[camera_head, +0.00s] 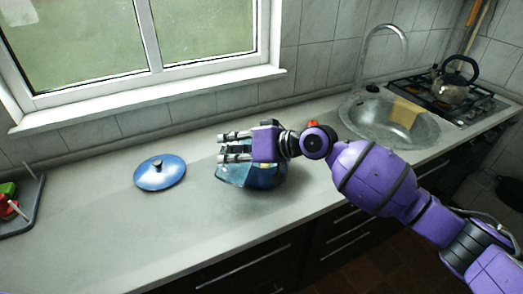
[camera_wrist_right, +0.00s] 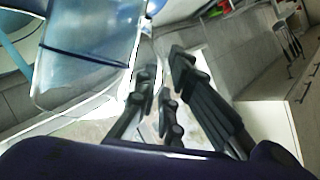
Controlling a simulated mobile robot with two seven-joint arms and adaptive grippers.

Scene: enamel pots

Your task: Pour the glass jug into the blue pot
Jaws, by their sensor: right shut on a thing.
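My right gripper (camera_head: 235,148) reaches in from the right over the counter, its fingers pointing left. It is shut on the glass jug, a clear bluish body that fills the left of the right wrist view (camera_wrist_right: 90,55) beside the fingers. In the head view the jug (camera_head: 232,176) shows below the fingers and looks tilted. The blue pot (camera_head: 272,178) is under and behind the jug and my wrist, mostly hidden. I cannot tell whether jug and pot touch, or whether anything flows. My left gripper is not in view.
A blue lid (camera_head: 160,174) lies on the counter left of the pot. A grey rack (camera_head: 32,205) with red and green things is at the far left. A sink (camera_head: 385,122) and a stove with a kettle (camera_head: 452,92) are at the right. The front counter is clear.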

